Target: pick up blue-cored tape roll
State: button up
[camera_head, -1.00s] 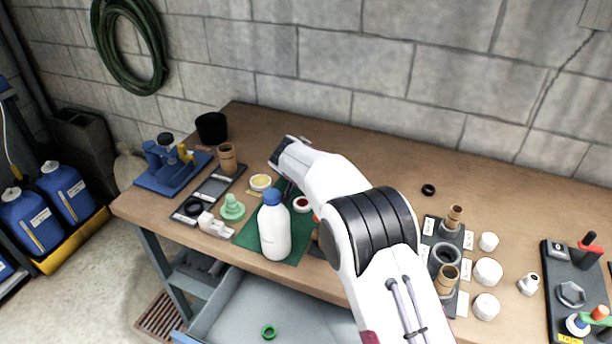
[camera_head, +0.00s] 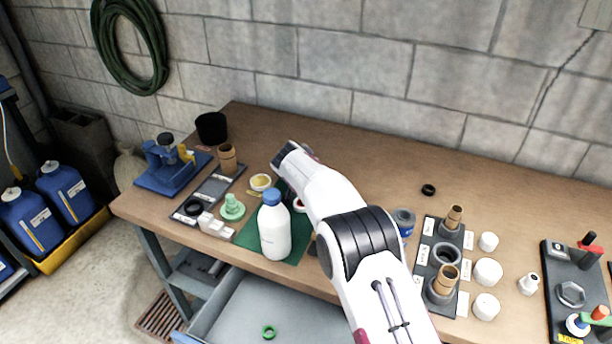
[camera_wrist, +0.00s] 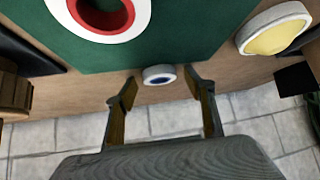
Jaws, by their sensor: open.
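In the head view my arm hides the fingers, and I cannot make out the blue-cored roll there.
A red-cored roll (camera_wrist: 138,22) lies on the green mat (camera_wrist: 190,30); a yellow-cored roll (camera_wrist: 275,35) is at the right. A white bottle with a blue cap (camera_head: 274,232) stands close to my arm. The back middle of the bench (camera_head: 375,150) is clear.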

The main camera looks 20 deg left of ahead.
jog(key=c, duration=0.9)
jog(key=shift+o, duration=0.2)
jog(key=shift+r, duration=0.15)
notch_tip(320, 180, up, 10)
dwell(0.3)
